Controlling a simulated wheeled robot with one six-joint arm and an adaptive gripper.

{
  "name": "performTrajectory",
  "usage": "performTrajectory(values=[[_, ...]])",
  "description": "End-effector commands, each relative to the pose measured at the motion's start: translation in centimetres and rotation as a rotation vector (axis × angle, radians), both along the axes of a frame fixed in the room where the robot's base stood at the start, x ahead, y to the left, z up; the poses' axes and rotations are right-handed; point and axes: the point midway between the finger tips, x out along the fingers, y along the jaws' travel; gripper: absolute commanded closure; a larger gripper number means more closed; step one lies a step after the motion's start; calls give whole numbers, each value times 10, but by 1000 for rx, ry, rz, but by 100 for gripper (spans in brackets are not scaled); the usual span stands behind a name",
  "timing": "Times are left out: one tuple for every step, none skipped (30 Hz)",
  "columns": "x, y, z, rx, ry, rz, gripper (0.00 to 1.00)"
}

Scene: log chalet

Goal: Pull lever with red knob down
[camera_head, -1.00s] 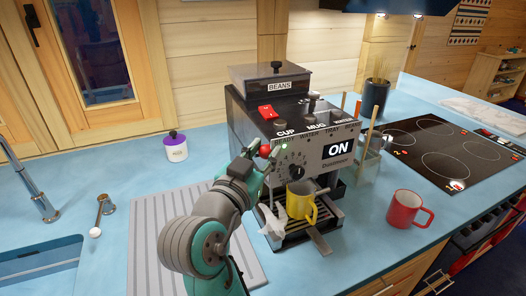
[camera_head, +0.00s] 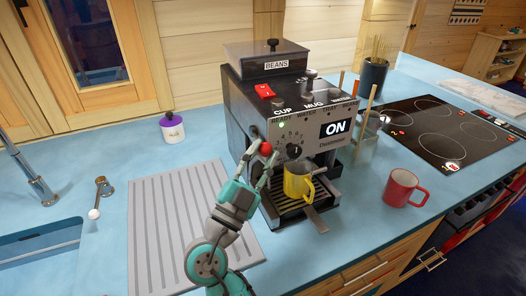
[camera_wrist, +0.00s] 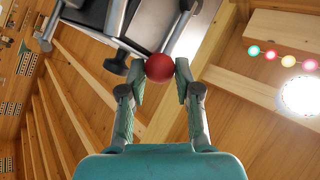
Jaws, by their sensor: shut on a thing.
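The red knob (camera_head: 266,148) is at the left front of the coffee machine (camera_head: 238,120), level with the dial (camera_head: 294,151). My gripper (camera_head: 262,160) reaches up from below and is shut on the red knob. In the wrist view the knob (camera_wrist: 160,67) sits between the two fingertips (camera_wrist: 160,75), touching them. The lever's rod is mostly hidden by the knob and fingers.
A yellow mug (camera_head: 297,184) stands on the machine's drip tray, right of my gripper. A red mug (camera_head: 401,188) stands farther right. A purple-lidded white jar (camera_head: 172,128) is at the back left. The ribbed drainboard (camera_head: 165,215) is bare.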

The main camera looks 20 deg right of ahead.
Motion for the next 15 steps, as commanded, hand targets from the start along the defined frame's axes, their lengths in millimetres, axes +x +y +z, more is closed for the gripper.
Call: performTrajectory(values=[[5,5,-6,-4,0,14,100],[5,5,-7,-4,-6,15,100],[5,5,-8,-5,-13,15,100],[5,5,-8,-6,-18,15,100],[5,5,-9,-5,-22,16,100],[5,5,-9,-5,-26,15,100],[5,5,-9,-6,-27,16,100],[5,5,-10,-6,-29,16,100],[4,5,-10,-6,-30,16,100],[4,5,-10,-6,-31,15,100],[4,5,-10,-5,-32,15,100],[4,5,-10,-5,-31,14,100],[4,5,-10,-5,-31,14,100],[4,5,-10,-5,-31,14,100],[4,5,-11,-5,-30,13,100]])
